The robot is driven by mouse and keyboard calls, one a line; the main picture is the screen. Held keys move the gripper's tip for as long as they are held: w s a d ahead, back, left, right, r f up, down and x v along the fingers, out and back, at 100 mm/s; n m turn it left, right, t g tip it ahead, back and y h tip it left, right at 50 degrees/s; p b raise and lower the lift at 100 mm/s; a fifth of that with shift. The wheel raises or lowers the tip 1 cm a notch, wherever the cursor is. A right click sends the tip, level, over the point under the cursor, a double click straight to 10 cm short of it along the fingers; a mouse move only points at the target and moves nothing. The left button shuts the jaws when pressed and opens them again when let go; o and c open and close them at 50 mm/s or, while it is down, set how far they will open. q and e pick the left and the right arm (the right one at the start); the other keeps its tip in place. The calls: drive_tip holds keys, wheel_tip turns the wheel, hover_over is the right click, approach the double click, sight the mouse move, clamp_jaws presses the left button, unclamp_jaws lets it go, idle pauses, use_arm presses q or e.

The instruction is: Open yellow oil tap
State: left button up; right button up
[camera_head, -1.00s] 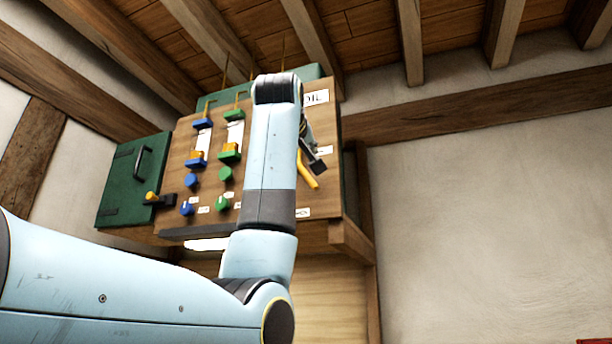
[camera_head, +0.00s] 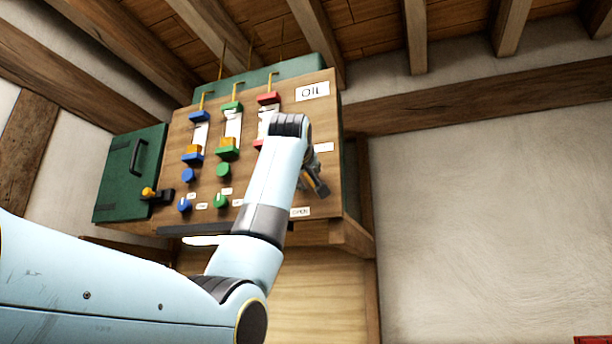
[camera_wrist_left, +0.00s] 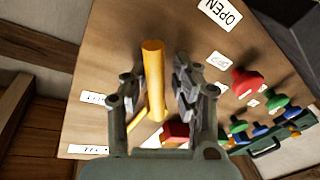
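The yellow oil tap lever (camera_wrist_left: 153,75) shows in the left wrist view as a round yellow rod standing out from a wooden panel. My left gripper (camera_wrist_left: 158,80) is open, with one finger on each side of the rod and a small gap showing on both sides. In the head view my left gripper (camera_head: 318,180) is at the right part of the panel, below the OIL sign (camera_head: 312,91), and the lever is hidden there by the gripper and arm. A white OPEN label (camera_wrist_left: 220,12) is on the panel in the wrist view. My right gripper is not in view.
The wooden panel (camera_head: 330,120) carries blue, green and red gauges and knobs, such as a green knob (camera_head: 222,170) and a red knob (camera_wrist_left: 246,82). A green box (camera_head: 115,185) with a black handle is at its left. The plaster wall on the right is bare.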

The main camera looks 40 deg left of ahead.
use_arm(q)
clamp_jaws()
drive_tip(key=shift+w+a+f, duration=0.15)
drive_tip(key=shift+w+f, duration=0.05)
drive_tip(key=shift+w, duration=0.1)
